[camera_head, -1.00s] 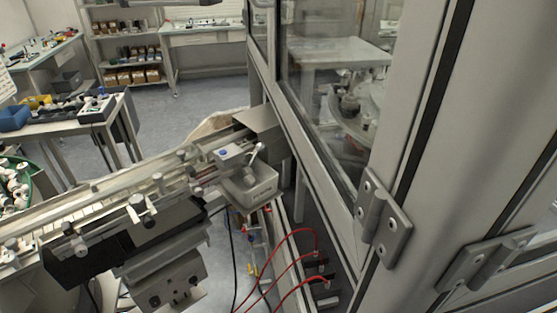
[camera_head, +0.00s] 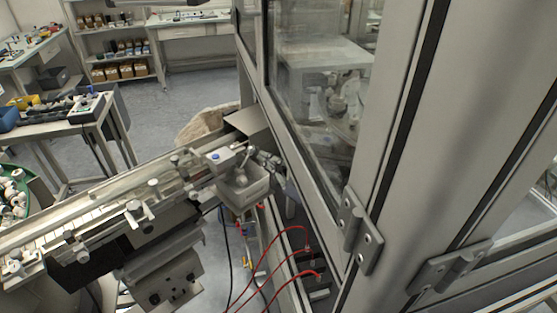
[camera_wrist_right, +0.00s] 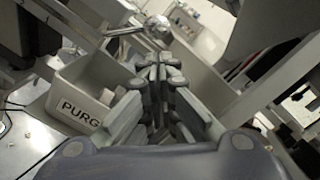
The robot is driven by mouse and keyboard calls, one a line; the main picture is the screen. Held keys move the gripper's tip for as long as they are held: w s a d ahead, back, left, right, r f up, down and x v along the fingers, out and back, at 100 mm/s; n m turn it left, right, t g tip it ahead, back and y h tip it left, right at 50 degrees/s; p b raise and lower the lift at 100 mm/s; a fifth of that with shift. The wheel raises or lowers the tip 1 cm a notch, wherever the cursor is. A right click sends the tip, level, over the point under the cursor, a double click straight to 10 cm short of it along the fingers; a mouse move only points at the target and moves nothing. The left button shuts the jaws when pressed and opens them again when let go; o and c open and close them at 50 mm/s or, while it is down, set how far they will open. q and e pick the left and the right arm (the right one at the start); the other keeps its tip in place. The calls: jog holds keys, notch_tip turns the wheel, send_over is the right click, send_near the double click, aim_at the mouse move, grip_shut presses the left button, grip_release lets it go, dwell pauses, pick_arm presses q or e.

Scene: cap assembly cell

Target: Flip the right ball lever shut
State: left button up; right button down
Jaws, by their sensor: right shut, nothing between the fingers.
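The right ball lever (camera_head: 245,157) stands up at the right end of the conveyor rail, above a grey box. In the right wrist view its shiny rod and ball (camera_wrist_right: 157,26) show at the top, just beyond the fingertips. My right gripper (camera_head: 257,157) is right beside the lever, on its right side, in the head view. In the wrist view the fingers of the right gripper (camera_wrist_right: 160,68) are together and hold nothing. I cannot tell whether they touch the lever. My left gripper is not in view.
The open box marked PURG (camera_wrist_right: 78,108) lies below the lever; the head view shows this box (camera_head: 246,190) too. The glazed machine frame (camera_head: 300,175) stands close on the right. Red cables (camera_head: 280,240) hang below. Other levers (camera_head: 137,212) sit along the conveyor.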

jog(key=shift+a+r, duration=0.2)
jog(key=shift+a, duration=0.05)
jog(key=shift+s+r+n, duration=0.1)
jog(key=shift+r+n, duration=0.5)
jog(key=shift+n, duration=0.4)
jog(key=shift+s+a+r+n, duration=0.2)
jog(key=shift+r+n, duration=0.25)
jog(key=shift+n, duration=0.75)
jog(key=shift+s+a+r+n, duration=0.15)
jog(key=shift+a+r+n, duration=0.2)
jog(key=shift+n, duration=0.85)
jog(key=shift+s+a+r+n, duration=0.15)
jog(key=shift+r+n, duration=0.35)
jog(key=shift+n, duration=0.7)
